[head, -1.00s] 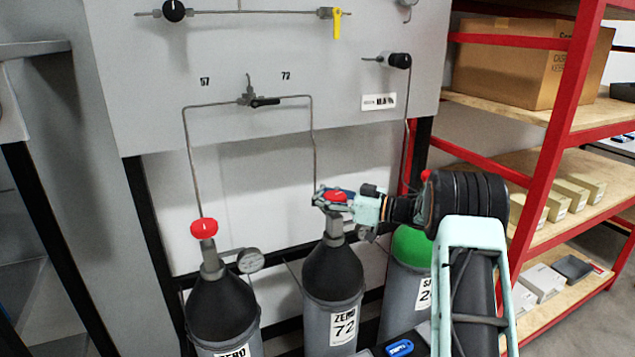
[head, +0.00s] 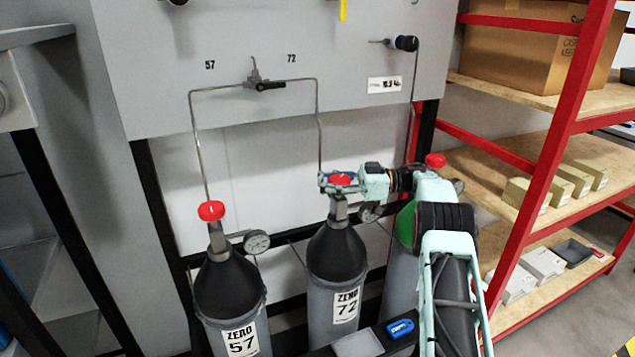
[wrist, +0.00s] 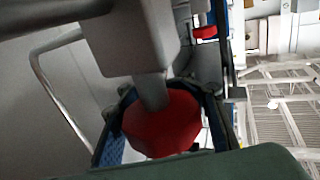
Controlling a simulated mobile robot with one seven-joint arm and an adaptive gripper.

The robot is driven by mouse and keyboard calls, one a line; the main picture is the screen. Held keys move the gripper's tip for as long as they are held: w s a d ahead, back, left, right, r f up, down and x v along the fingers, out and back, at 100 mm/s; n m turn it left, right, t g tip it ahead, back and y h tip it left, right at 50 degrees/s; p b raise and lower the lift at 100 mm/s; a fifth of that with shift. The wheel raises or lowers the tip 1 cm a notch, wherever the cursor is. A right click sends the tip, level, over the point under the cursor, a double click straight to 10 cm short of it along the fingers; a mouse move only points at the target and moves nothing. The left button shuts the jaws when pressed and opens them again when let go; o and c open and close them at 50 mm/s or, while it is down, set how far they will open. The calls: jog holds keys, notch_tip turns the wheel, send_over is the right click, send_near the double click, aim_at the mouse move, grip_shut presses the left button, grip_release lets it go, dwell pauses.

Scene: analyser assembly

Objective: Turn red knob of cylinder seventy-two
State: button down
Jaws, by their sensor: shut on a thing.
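The cylinder labelled ZERO 72 (head: 333,290) stands upright in the middle of the head view, with a dark shoulder and a grey valve on top. Its red knob (head: 342,178) is at the top of the valve. My gripper (head: 338,181) reaches in from the right and is shut around this knob. In the wrist view the red knob (wrist: 162,124) sits between the blue-padded fingers, below a grey valve body. Parts of the knob are hidden by the fingers in the head view.
Cylinder 57 (head: 232,310) with its own red knob (head: 211,211) stands to the left. A green-shouldered cylinder (head: 404,225) with a red knob (head: 435,160) is to the right, partly behind my arm. Thin pipes rise to the grey panel (head: 170,55). A red-framed shelf (head: 540,170) stands right.

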jog(key=shift+s+d+f+g, duration=0.15)
jog(key=shift+s+d+g, duration=0.05)
jog(key=shift+g, duration=0.1)
dwell(0.4)
jog(key=c, duration=1.5)
grip_release()
jog(key=shift+r, duration=0.2)
jog(key=shift+r, duration=0.1)
notch_tip(320, 180, up, 10)
jog(key=shift+o, duration=0.7)
